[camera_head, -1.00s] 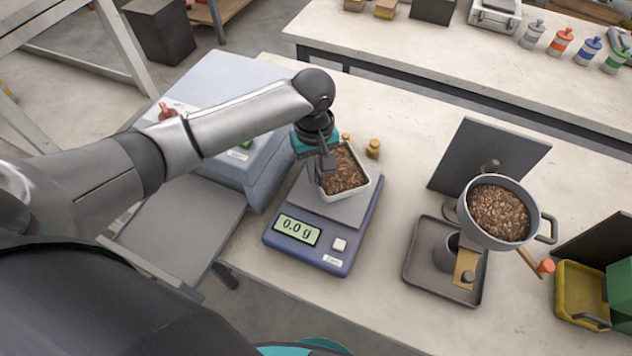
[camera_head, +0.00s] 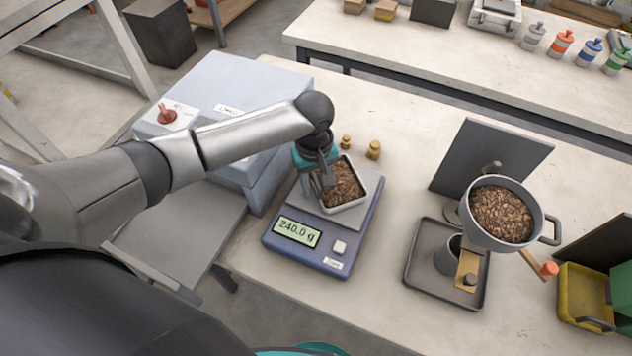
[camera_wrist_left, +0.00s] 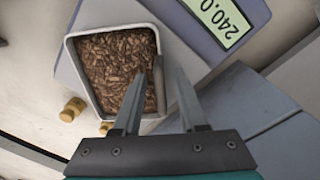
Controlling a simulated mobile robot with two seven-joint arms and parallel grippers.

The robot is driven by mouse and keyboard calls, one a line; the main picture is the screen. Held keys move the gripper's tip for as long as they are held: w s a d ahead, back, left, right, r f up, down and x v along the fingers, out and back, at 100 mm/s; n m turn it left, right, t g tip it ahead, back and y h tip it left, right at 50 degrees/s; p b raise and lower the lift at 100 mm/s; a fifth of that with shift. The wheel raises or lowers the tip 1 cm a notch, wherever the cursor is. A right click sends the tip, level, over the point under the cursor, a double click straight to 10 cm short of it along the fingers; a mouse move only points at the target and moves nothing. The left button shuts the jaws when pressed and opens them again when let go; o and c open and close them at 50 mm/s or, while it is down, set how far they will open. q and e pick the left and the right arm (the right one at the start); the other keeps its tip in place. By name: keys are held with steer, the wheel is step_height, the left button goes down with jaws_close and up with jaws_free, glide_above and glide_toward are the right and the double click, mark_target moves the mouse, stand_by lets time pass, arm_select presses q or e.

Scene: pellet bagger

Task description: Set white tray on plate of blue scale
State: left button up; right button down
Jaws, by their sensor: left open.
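The white tray (camera_head: 357,196), filled with brown pellets, sits on the grey plate (camera_head: 318,212) of the blue scale (camera_head: 347,247). The scale display reads 240.0 g. My left gripper (camera_head: 326,182) is open at the tray's left wall. In the left wrist view my left gripper (camera_wrist_left: 160,95) has its fingers apart, one over the pellets and one outside the wall of the white tray (camera_wrist_left: 88,94). The blue scale (camera_wrist_left: 225,22) shows at the top there. My right gripper is not in view.
A pellet-filled pot (camera_head: 500,212) with an orange-tipped lever stands over a dark tray (camera_head: 440,290) on the right. Two brass weights (camera_head: 373,150) stand behind the scale. A grey-blue machine (camera_head: 225,90) with a red knob is at left. Bare table lies between scale and dark tray.

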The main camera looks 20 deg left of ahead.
arm_select(q)
step_height(320, 180, up, 12)
steer(key=shift+s+a+r+p, duration=0.1)
steer(key=shift+p, duration=0.95)
